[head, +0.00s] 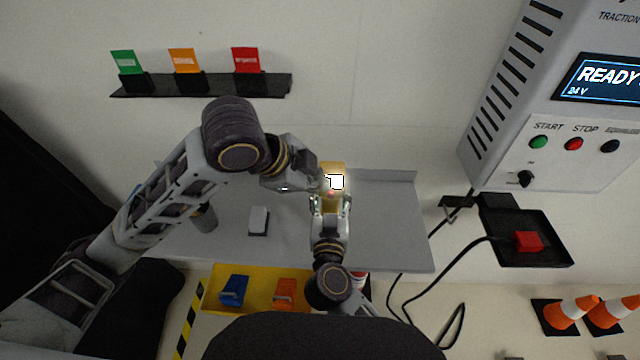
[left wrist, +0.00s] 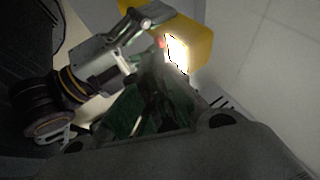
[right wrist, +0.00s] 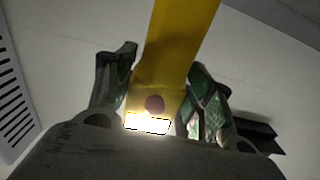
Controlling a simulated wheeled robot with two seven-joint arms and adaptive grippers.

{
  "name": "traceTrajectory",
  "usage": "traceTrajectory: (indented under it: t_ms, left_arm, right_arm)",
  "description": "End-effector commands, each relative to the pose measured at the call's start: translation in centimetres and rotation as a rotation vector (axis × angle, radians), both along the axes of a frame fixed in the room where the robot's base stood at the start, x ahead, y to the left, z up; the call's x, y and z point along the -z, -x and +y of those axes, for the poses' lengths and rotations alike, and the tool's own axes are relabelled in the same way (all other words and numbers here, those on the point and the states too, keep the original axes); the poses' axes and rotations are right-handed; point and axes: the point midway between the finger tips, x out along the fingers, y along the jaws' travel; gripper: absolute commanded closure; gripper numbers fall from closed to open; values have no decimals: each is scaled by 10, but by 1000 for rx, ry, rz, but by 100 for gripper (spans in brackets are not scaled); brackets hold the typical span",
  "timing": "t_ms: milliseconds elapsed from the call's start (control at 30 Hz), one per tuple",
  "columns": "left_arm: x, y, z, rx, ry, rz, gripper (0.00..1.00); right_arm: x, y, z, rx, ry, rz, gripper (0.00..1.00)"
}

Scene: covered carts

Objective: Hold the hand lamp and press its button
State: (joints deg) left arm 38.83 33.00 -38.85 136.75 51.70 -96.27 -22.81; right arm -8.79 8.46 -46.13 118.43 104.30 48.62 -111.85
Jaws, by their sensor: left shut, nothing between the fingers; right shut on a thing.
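The yellow hand lamp (head: 327,168) is held up over the grey table, and its light panel (head: 336,182) glows bright white. My right gripper (head: 329,198) is shut on the lamp, coming from the front. In the right wrist view its fingers lie on both sides of the yellow body (right wrist: 180,40), and a round reddish button (right wrist: 154,105) shows beside the lit panel (right wrist: 148,125). My left gripper (head: 318,184) is shut and empty, its tips close to the lamp's button side. In the left wrist view the button (left wrist: 161,42) is near its fingers (left wrist: 168,80); I cannot tell whether they touch.
The grey table (head: 385,225) bears a small white-topped block (head: 258,220). A yellow bin (head: 212,290) with blue and orange items stands in front. A control box (head: 560,110), a black tray (head: 550,255) with a red plug and a loose cable are on the right.

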Motion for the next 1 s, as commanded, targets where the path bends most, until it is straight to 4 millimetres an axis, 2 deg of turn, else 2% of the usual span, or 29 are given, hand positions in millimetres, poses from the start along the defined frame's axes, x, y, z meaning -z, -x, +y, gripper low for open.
traceTrajectory:
  t_ms: [333, 367, 533, 1000]
  left_arm:
    - [-2, 1, 1, 0, 0, 0, 100]
    - [-2, 1, 1, 0, 0, 0, 100]
    - [-2, 1, 1, 1, 0, 0, 100]
    - [-2, 1, 1, 1, 0, 0, 100]
  right_arm:
    - [2, 0, -1, 3, 3, 2, 85]
    - [2, 0, -1, 3, 3, 2, 46]
    - [1, 0, -1, 2, 2, 1, 24]
    - [1, 1, 0, 1, 1, 1, 22]
